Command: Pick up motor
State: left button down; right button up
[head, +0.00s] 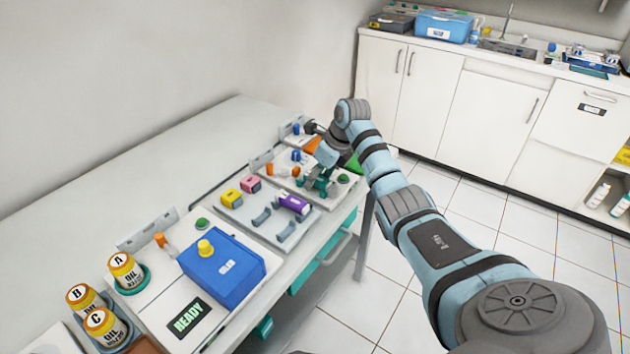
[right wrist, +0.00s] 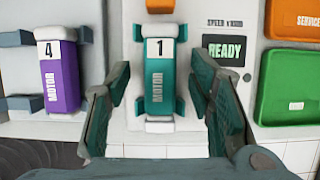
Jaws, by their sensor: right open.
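A teal motor labelled 1 (right wrist: 160,85) lies in a holder on a white panel, in the middle of the right wrist view. My right gripper (right wrist: 165,95) is open, with one finger on each side of this motor and gaps visible between. In the head view my right gripper (head: 318,182) is over the far panel and partly hides the teal motor. A purple motor labelled 4 (right wrist: 61,75) lies in grey brackets to the left; it also shows in the head view (head: 294,204). My left gripper is not in view.
A READY display (right wrist: 226,50), a green tray (right wrist: 287,88) and an orange service tray (right wrist: 295,18) lie right of the teal motor. In the head view, a blue box (head: 222,270) and oil bottles (head: 125,271) stand nearer on the table. The table's wall side is clear.

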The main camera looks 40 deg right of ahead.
grip_shut()
dwell(0.3)
